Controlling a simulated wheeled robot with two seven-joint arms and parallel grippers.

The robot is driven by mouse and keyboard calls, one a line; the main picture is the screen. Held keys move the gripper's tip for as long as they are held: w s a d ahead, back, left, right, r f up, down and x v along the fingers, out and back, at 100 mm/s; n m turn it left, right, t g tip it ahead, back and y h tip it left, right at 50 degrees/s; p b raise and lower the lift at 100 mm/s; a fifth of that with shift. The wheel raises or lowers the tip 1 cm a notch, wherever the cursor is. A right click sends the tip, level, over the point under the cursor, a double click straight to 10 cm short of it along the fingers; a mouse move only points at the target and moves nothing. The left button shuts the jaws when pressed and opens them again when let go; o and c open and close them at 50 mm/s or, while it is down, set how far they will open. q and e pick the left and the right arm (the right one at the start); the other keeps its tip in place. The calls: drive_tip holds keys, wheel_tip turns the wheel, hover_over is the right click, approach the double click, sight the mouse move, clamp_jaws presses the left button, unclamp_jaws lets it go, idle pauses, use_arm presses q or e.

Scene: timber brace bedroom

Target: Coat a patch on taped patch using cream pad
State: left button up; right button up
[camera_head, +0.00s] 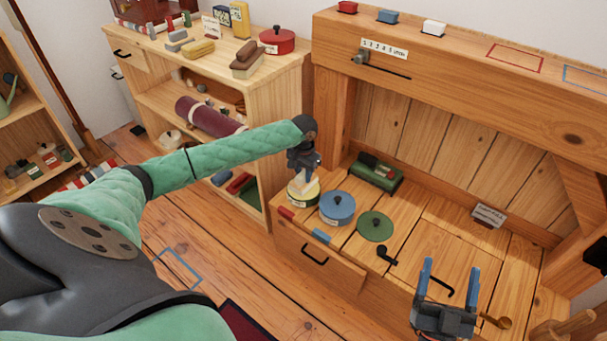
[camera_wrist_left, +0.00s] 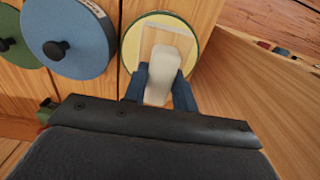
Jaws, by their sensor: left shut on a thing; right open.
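My left gripper (camera_head: 304,172) is shut on the cream pad, whose pale rounded grip (camera_wrist_left: 170,62) and flat tan base (camera_wrist_left: 158,38) show in the left wrist view. The pad is over a round yellow-rimmed tin (camera_head: 303,198) at the left end of the wooden bench; its pale inside and yellow rim (camera_wrist_left: 129,45) show around the pad. I cannot tell whether the pad touches the tin's contents. Taped outlines show in red (camera_head: 515,57) and blue (camera_head: 582,77) on the upper beam, and in blue on the floor (camera_head: 178,269). My right gripper (camera_head: 446,288) is open and empty over the bench's front.
A blue lidded pot (camera_head: 337,208) stands beside the tin, with a green lid (camera_head: 375,226) further right. A shelf unit (camera_head: 285,72) stands left of the bench.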

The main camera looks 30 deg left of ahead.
use_arm(q)
drive_tip(key=shift+f, duration=0.1)
use_arm(e)
drive_tip(key=shift+t, duration=0.7)
drive_tip(key=shift+s+d+r, duration=0.1)
drive_tip(key=shift+s+r, duration=0.15)
drive_tip(key=shift+r, duration=0.45)
drive_tip(key=shift+s+d+r, duration=0.1)
drive_tip(key=shift+s+r, duration=0.15)
drive_tip(key=shift+r, duration=0.45)
drive_tip(key=shift+s+d+r, duration=0.1)
drive_tip(key=shift+s+r, duration=0.15)
drive_tip(key=shift+r, duration=0.45)
use_arm(q)
drive_tip(key=shift+f, duration=0.5)
use_arm(e)
drive_tip(key=shift+r, duration=0.15)
use_arm(q)
drive_tip(key=shift+s+f+p, duration=0.1)
drive_tip(key=shift+f+p, duration=0.05)
drive_tip(key=shift+p, duration=0.7)
use_arm(e)
drive_tip(key=shift+r, duration=0.85)
idle(1.6)
use_arm(q)
drive_tip(key=shift+r+p, duration=3.65)
drive_tip(key=shift+p, duration=0.9)
use_arm(e)
wheel_tip(320, 180, up, 9)
